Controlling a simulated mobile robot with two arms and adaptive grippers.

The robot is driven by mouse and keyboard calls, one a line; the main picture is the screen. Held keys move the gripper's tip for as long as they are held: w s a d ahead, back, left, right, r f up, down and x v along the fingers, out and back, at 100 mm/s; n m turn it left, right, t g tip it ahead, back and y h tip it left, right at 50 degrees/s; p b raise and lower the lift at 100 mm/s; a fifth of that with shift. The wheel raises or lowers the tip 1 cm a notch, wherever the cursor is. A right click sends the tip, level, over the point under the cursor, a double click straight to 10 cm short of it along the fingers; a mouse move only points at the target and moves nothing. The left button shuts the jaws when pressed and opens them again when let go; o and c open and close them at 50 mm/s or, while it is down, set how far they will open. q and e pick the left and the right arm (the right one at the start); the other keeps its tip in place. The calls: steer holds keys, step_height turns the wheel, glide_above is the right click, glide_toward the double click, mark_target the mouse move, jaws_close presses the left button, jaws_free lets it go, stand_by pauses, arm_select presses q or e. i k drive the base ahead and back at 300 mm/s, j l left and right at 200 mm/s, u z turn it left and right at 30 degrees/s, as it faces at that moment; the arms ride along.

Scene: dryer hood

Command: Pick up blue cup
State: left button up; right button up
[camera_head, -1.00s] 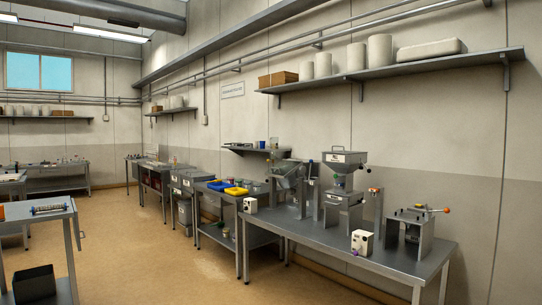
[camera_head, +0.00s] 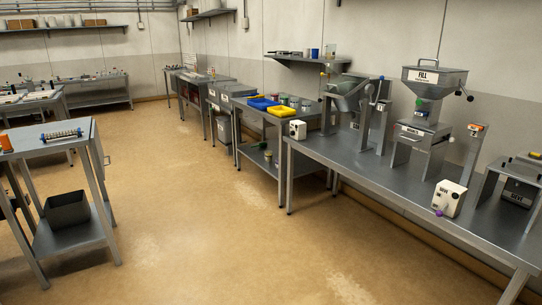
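A small blue object that looks like a cup (camera_head: 315,53) stands on the small wall shelf (camera_head: 290,60) in the right half of the head view, near a taller pale container (camera_head: 330,52). It is too small to tell its details. Several small grey-green cups (camera_head: 294,101) stand behind the trays on the middle table; their exact colours are hard to tell. Neither of my grippers is in view.
A blue tray (camera_head: 260,103) and a yellow tray (camera_head: 281,111) lie on the middle table. The long metal table (camera_head: 355,165) at right holds a hopper marked FILL (camera_head: 434,78) and white control boxes (camera_head: 447,198). The tan floor (camera_head: 190,220) is open in the middle.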

mark_target(315, 52)
steer(key=i+j+u, duration=0.15)
steer(key=i+u, duration=0.15)
steer(key=i, duration=0.4)
steer(key=i+u, duration=0.35)
steer(key=i, duration=0.35)
steer(key=i+l+u, duration=0.3)
steer(key=i, duration=0.4)
